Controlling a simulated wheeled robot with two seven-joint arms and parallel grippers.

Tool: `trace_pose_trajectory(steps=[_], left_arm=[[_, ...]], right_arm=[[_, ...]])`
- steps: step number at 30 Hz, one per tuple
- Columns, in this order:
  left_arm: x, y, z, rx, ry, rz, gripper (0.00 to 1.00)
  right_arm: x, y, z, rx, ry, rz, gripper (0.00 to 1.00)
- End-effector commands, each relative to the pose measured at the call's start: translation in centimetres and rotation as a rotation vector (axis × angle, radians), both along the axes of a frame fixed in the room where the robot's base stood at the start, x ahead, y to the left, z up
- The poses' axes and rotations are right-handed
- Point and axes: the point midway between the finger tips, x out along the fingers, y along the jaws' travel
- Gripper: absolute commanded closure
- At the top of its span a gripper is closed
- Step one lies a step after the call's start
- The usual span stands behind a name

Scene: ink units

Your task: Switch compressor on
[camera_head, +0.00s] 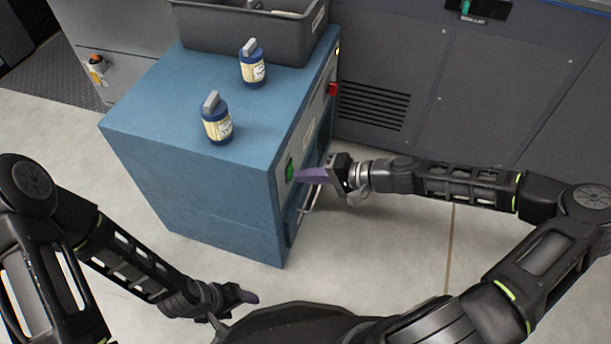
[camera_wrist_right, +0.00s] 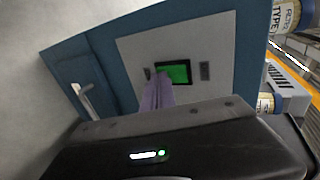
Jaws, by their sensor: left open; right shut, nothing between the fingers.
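The blue cabinet (camera_head: 190,150), which I take to be the compressor, stands left of centre in the head view. Its right-facing side carries a pale panel with a green rectangle (camera_head: 290,169). In the right wrist view this green rectangle (camera_wrist_right: 173,73) sits in a black frame, with a small dark part (camera_wrist_right: 205,71) to its right. My right gripper (camera_head: 298,175) is shut and empty, its purple fingers (camera_wrist_right: 157,92) pointing at the panel beside the green rectangle. I cannot tell whether they touch it. My left gripper (camera_head: 248,297) is low in the head view, away from the cabinet, open.
A red knob (camera_head: 333,89) is on the cabinet's far side edge. Two blue-and-cream bottles (camera_head: 217,128) and a grey bin (camera_head: 245,32) stand on top. A metal handle (camera_head: 309,200) is below my right gripper. A dark grey machine (camera_head: 480,120) stands behind.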

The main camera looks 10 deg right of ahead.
Motion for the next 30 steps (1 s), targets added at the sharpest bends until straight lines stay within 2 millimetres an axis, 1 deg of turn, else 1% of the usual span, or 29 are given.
trace_pose_trajectory(steps=[4,7,14,24,30], left_arm=[[0.0,0.0,0.1,0.000,0.000,0.000,0.34],[-0.1,-0.1,0.5,-0.001,0.001,-0.003,0.34],[-0.1,-0.1,0.4,-0.001,0.001,-0.003,0.34],[-0.1,-0.1,1.8,-0.001,0.001,-0.003,0.34],[-0.1,-0.1,2.0,-0.001,0.001,-0.003,0.34]], right_arm=[[0.0,0.0,0.0,0.000,0.000,0.000,1.00],[0.3,0.4,0.0,0.002,0.000,0.000,1.00],[0.2,0.3,-0.1,0.001,-0.001,0.000,1.00],[0.2,0.3,1.3,0.001,-0.002,0.000,1.00],[0.2,0.4,1.6,0.001,-0.002,0.001,1.00]])
